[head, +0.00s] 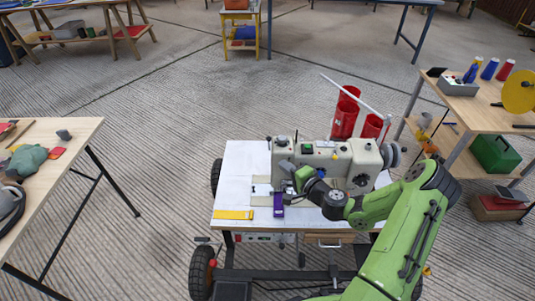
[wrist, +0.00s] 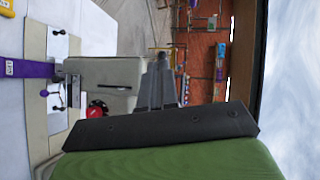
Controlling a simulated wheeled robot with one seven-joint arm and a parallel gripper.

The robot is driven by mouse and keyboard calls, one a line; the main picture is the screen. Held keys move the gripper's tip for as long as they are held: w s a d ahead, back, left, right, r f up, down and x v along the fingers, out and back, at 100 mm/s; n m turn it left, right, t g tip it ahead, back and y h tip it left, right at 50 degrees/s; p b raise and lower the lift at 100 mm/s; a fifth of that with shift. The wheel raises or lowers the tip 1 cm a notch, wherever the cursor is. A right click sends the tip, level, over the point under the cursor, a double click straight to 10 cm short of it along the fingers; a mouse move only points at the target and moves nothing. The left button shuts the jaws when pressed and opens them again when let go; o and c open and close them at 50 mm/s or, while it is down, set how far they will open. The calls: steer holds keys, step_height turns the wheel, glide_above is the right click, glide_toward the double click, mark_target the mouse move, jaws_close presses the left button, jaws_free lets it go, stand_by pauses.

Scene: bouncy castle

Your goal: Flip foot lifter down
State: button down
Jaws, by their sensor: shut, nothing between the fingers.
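The cream sewing machine (head: 325,158) stands on a white-topped cart. Its head (wrist: 105,72) fills the left middle of the wrist view, which is turned sideways. Small dark levers (wrist: 60,97) show by the needle area, close to a purple strip (wrist: 30,69); I cannot tell for certain which is the foot lifter. A red knob (wrist: 97,109) sits on the head. My gripper (wrist: 160,58) is shut and empty, with its grey fingers beside the machine head. In the head view my green wrist is at the machine's left end and hides part of the needle area.
The purple strip also shows in the head view (head: 279,205), with a yellow strip (head: 233,214) lying left of it on the cart top (head: 236,175). Red cylindrical bins (head: 345,113) stand behind the machine. Wooden tables flank the cart, with open floor between.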

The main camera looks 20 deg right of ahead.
mark_target(274, 152)
steer(key=d+f+m+h, duration=0.2)
steer(key=d, duration=0.1)
steer(key=shift+s+f+m+t, duration=0.1)
steer(key=shift+f+m+t, duration=0.05)
steer(key=shift+m+t, duration=0.25)
steer(key=w, duration=0.4)
steer(key=w+a+b, duration=0.1)
steer(key=w, duration=0.4)
steer(key=w+f+b, duration=0.1)
steer(key=w, duration=0.3)
steer(key=shift+w+a, duration=0.25)
steer(key=shift+w, duration=0.15)
steer(key=shift+r, duration=0.1)
steer(key=shift+w+r+p, duration=0.15)
steer(key=shift+r+p, duration=0.1)
steer(key=shift+p, duration=0.25)
steer(key=shift+g, duration=0.3)
